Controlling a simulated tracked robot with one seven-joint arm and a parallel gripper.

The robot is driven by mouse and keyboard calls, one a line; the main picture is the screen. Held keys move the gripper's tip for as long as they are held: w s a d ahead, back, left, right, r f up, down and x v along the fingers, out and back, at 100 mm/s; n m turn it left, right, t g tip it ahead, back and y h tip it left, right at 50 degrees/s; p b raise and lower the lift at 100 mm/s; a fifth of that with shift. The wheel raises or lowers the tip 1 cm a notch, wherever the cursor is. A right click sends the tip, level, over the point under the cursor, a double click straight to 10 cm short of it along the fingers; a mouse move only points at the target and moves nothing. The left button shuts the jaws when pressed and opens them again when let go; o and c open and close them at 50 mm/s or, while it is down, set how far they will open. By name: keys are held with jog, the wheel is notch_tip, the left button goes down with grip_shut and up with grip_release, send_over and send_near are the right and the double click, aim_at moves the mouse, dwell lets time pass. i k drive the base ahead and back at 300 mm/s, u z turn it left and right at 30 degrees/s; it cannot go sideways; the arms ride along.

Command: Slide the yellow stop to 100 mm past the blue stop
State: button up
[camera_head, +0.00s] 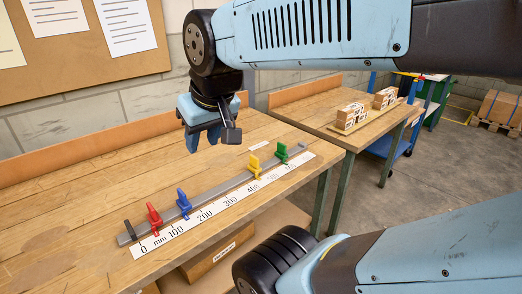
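The yellow stop (254,167) stands upright on the grey rail (228,186), near the 400 mark of the printed scale (218,209). The blue stop (183,204) sits on the same rail, roughly between the 100 and 200 marks. Its exact reading is too small to tell. The yellow stop is well to the right of the blue one. My gripper (211,139) points down above the bench, behind the rail and between the blue and yellow stops. It is open and empty, apart from all the stops.
A red stop (153,217) stands left of blue, and a green stop (281,152) right of yellow. A second table (325,107) holds wooden blocks (350,116).

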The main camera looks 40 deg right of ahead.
aim_at(253, 167)
jog(key=u, duration=0.05)
jog(key=k, duration=1.05)
jog(key=z, duration=0.7)
jog(key=i, duration=1)
jog(key=u, duration=0.1)
